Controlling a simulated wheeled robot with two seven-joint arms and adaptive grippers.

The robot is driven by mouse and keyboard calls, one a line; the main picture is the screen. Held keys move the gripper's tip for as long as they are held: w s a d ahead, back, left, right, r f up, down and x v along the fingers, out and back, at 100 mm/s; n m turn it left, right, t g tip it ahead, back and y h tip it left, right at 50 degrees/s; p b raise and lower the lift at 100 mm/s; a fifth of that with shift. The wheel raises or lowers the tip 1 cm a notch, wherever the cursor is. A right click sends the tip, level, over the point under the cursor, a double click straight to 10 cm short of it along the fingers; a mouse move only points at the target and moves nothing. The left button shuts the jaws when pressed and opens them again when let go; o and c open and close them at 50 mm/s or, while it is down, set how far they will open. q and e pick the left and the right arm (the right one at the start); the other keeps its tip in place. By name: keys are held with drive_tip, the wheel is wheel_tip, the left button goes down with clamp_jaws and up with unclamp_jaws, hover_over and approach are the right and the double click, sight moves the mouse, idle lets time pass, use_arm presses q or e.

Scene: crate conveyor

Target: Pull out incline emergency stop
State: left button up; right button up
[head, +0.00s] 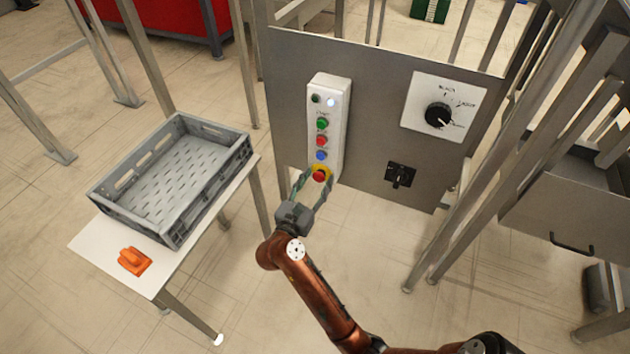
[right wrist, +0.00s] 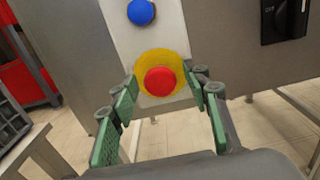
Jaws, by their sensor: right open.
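The emergency stop is a red mushroom button (head: 319,175) on a yellow ring, at the bottom of the white button box on the grey panel. In the right wrist view the red button (right wrist: 160,81) and its yellow ring (right wrist: 150,60) sit between my fingers, a little beyond the gap. My right gripper (head: 313,178) is open, with one green-padded finger on each side of the button. In the right wrist view both fingers of the gripper (right wrist: 163,92) appear apart from the red cap. My left gripper is not in view.
The white button box (head: 343,120) also carries green, red and blue buttons. A rotary dial (head: 438,115) and a black switch (head: 399,175) are on the panel to the right. A grey crate (head: 180,240) and an orange object (head: 134,261) are on a white table at left.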

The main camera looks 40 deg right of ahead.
drive_tip(key=shift+c, duration=0.5)
clamp_jaws()
